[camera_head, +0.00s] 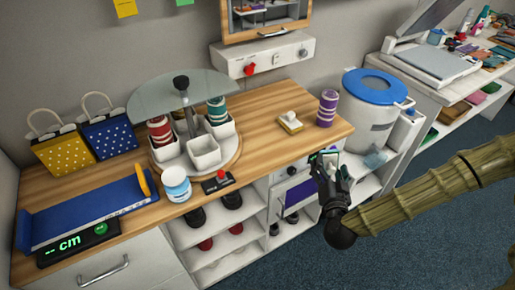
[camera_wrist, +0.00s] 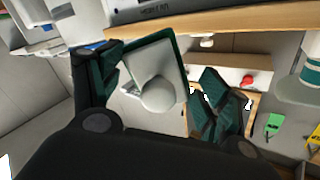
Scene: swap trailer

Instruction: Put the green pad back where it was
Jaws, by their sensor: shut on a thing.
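The green pad (camera_head: 325,156) is a flat block with a green edge, in my gripper at the front right of the wooden counter (camera_head: 262,150). In the wrist view the pad (camera_wrist: 152,62) shows its pale face and a round white knob (camera_wrist: 158,96) between the two dark green-lined fingers. My gripper (camera_wrist: 160,95) is shut on it. In the head view my gripper (camera_head: 328,165) is just off the counter's front edge, and its fingers partly hide the pad. A similar yellow pad (camera_head: 290,124) with a white knob lies on the counter.
A purple striped roll (camera_head: 327,108) stands near the yellow pad. A round carousel (camera_head: 226,163) with white cups stands farther left, beside a white jar (camera_head: 176,184). A blue-lidded bin (camera_head: 372,110) is at right. Bare counter lies between the carousel and yellow pad.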

